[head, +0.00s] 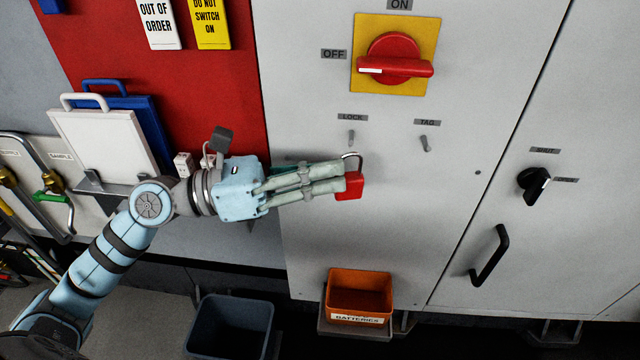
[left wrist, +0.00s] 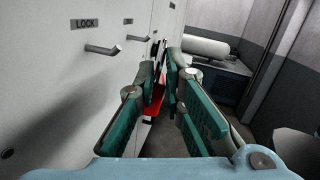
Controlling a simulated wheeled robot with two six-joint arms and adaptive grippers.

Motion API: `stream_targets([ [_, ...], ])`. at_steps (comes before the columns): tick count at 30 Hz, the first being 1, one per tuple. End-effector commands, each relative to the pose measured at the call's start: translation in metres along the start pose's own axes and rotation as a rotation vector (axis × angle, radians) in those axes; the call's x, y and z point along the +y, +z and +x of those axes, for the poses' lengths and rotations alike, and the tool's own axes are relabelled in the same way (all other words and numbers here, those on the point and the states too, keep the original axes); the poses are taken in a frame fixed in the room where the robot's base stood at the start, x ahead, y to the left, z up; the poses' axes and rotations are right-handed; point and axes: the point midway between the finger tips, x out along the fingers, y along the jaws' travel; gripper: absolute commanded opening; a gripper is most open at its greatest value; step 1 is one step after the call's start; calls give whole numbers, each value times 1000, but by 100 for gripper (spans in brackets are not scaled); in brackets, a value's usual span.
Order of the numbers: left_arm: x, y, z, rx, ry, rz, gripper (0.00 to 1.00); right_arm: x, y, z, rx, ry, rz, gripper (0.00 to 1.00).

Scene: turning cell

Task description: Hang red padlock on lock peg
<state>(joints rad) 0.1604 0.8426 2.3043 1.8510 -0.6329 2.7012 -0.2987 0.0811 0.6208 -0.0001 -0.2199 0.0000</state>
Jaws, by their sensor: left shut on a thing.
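The red padlock (head: 349,186) has a metal shackle that points up. My left gripper (head: 342,180) is shut on the padlock's body in front of the grey cabinet. In the left wrist view the padlock (left wrist: 154,104) shows as a red patch, partly hidden between the fingers (left wrist: 164,85). The lock peg (head: 351,137), under the LOCK label, is bare and just above the shackle in the head view. The lock peg also shows in the left wrist view (left wrist: 103,49), left of the fingers. The shackle looks apart from the peg. My right gripper is not in view.
The TAG peg (head: 425,144) is bare, right of the lock peg. A red rotary switch (head: 392,62) on a yellow plate sits above. An orange batteries bin (head: 359,292) and a dark bin (head: 232,325) are below. A black door handle (head: 489,256) stands out at the right.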

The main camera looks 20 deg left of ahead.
Motion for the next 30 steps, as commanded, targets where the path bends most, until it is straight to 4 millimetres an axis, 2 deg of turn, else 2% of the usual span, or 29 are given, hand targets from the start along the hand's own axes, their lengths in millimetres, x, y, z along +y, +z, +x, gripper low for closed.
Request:
stream_targets([
  [17, 50, -1, 12, -2, -1, 0, 0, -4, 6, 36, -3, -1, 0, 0],
  [22, 61, -1, 15, 0, -1, -3, 0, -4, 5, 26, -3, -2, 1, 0],
  [30, 65, -4, 15, 0, -1, -1, 0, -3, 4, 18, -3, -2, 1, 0],
])
